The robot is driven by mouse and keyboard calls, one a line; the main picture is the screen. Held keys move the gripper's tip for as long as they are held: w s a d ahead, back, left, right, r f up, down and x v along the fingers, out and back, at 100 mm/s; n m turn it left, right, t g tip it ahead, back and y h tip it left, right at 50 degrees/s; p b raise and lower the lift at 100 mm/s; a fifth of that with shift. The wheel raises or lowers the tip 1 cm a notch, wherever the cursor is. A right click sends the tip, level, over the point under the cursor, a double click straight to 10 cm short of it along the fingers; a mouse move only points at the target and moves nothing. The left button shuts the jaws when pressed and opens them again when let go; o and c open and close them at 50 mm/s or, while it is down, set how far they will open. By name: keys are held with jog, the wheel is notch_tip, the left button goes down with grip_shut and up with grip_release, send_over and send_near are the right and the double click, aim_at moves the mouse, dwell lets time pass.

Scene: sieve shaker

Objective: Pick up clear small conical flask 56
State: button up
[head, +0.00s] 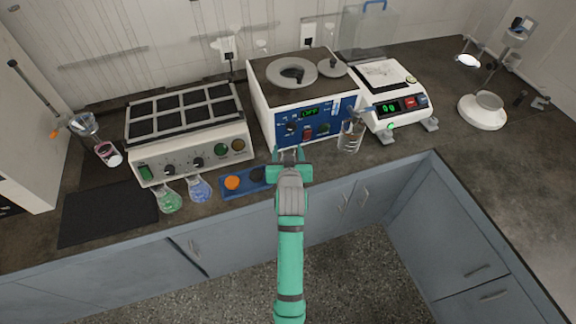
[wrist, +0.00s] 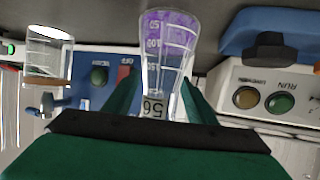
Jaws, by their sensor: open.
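My gripper (wrist: 160,85) is open, with one green finger on each side of the flask's narrower part. I cannot tell whether either finger touches the glass. In the head view my gripper (head: 290,156) is at the counter's front, before the blue-fronted device, and hides the flask.
A glass beaker (head: 350,136) stands close to the right of my gripper. A blue tray (head: 228,193) with orange and black items lies close to the left, then a blue-liquid flask (head: 200,190) and a green-liquid flask (head: 169,202). The blue-fronted device (head: 330,124) stands behind.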

jog(key=shift+w+f, duration=0.25)
jog(key=shift+w, duration=0.25)
jog(key=c, duration=1.2)
jog(key=shift+r, duration=0.2)
jog(key=shift+r, duration=0.95)
jog(key=s+r, duration=0.1)
jog(key=r, duration=0.1)
jog(key=s+d+r, duration=0.1)
jog(key=s+r, duration=0.3)
jog(key=r, duration=0.1)
jog(key=shift+d, duration=0.2)
jog(key=shift+d+v, duration=0.35)
jog(key=shift+v, duration=1.2)
jog(key=shift+d+v, duration=0.35)
jog(key=shift+v, duration=1.2)
jog(key=shift+d+v, duration=0.35)
jog(key=shift+v, duration=1.2)
